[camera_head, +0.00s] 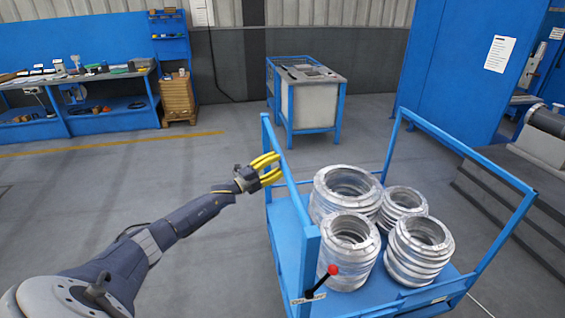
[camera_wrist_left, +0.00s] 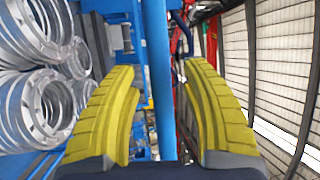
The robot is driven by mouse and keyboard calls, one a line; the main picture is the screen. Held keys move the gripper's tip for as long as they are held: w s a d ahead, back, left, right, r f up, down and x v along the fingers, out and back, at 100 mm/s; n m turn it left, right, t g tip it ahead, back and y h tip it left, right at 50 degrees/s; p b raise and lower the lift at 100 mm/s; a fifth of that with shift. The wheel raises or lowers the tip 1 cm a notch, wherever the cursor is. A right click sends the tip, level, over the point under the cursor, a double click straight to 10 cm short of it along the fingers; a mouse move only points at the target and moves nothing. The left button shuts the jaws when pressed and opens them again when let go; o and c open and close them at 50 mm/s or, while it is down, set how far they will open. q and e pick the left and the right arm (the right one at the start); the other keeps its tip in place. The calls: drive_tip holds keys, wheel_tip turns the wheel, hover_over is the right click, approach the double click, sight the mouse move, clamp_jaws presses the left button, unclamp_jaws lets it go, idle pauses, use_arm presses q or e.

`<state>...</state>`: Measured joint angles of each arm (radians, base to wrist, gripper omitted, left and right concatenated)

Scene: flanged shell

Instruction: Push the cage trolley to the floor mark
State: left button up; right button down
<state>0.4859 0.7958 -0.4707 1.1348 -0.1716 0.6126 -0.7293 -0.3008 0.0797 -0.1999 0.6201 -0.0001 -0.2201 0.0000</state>
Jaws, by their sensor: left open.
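The blue cage trolley (camera_head: 285,230) stands on the grey floor at the lower right of the head view. It carries several stacks of silver flanged rings (camera_head: 345,192). My left gripper (camera_head: 268,169) is at the trolley's left side rail, with its yellow fingers open. In the left wrist view, the fingers (camera_wrist_left: 162,110) stand either side of a blue upright bar (camera_wrist_left: 158,70), apart from each other. Whether they touch the bar I cannot tell. My right gripper is not in view. I cannot make out the floor mark for certain.
A yellow line (camera_head: 110,145) runs across the floor at left. A blue-framed grey bin (camera_head: 308,100) stands behind the trolley. A workbench (camera_head: 75,105) and wooden crates (camera_head: 178,98) line the back left. A dark stepped platform (camera_head: 510,195) is close on the right. Floor between is clear.

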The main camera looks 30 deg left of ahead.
use_arm(q)
drive_tip(key=shift+x, duration=1.5)
clamp_jaws()
drive_tip(key=shift+s+a, duration=0.1)
